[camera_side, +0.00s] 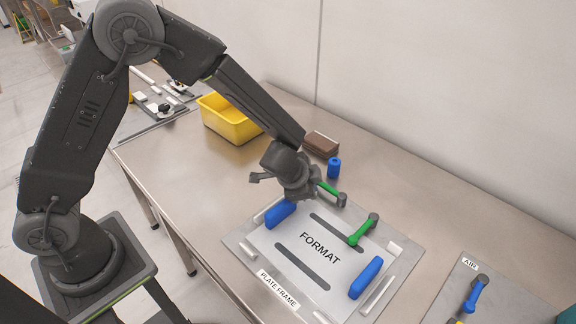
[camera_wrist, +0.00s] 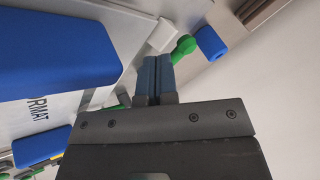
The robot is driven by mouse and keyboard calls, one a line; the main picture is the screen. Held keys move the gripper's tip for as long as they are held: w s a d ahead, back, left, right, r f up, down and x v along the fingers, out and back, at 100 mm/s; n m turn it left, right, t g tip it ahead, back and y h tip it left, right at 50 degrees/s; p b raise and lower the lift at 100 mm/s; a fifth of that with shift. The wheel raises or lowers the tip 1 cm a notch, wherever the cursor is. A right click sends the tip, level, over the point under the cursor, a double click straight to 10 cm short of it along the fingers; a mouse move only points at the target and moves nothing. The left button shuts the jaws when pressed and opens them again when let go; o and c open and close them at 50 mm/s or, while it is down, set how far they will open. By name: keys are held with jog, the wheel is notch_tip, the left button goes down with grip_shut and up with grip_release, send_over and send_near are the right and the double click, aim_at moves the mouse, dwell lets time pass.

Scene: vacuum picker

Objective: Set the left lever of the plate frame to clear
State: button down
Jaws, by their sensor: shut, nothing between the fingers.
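The plate frame (camera_side: 252,243) lies flat on the bench, with a plate marked FORMAT (camera_side: 293,262) inside it. The left lever (camera_side: 330,189) is green and sits at the frame's back edge, partly behind my wrist in the side view. In the wrist view a green lever end (camera_wrist: 185,45) shows just beyond my fingertips, to the right. The right lever (camera_side: 363,231) is also green and slants across the frame's back right edge. My gripper (camera_wrist: 156,62) is shut and empty, close to the left lever. I cannot tell whether it touches it. No clear mark is readable.
Blue handles stand on the plate, left (camera_side: 280,214) and right (camera_side: 366,277). A blue cylinder (camera_side: 333,167) and a brown block (camera_side: 321,145) stand behind the frame. A yellow bin (camera_side: 228,120) is at the back left. An AIR panel with a blue lever (camera_side: 474,294) lies right.

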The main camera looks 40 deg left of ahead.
jog(key=s+a+r, duration=0.3)
jog(key=s+r, duration=0.2)
jog(key=r, duration=0.3)
jog(key=shift+s+a+r, duration=0.25)
jog(key=shift+r, duration=0.05)
jog(key=s+a+r+n+y, duration=0.1)
jog(key=s+a+r+n, duration=0.45)
jog(key=s+r, duration=0.45)
jog(key=s+r+n+g+h, duration=0.1)
jog(key=s+r+n, duration=0.2)
jog(key=s, duration=0.6)
jog(key=shift+v, duration=1)
jog(key=c, duration=1.8)
grip_release()
jog(key=shift+w+r, duration=0.15)
jog(key=shift+w, duration=0.1)
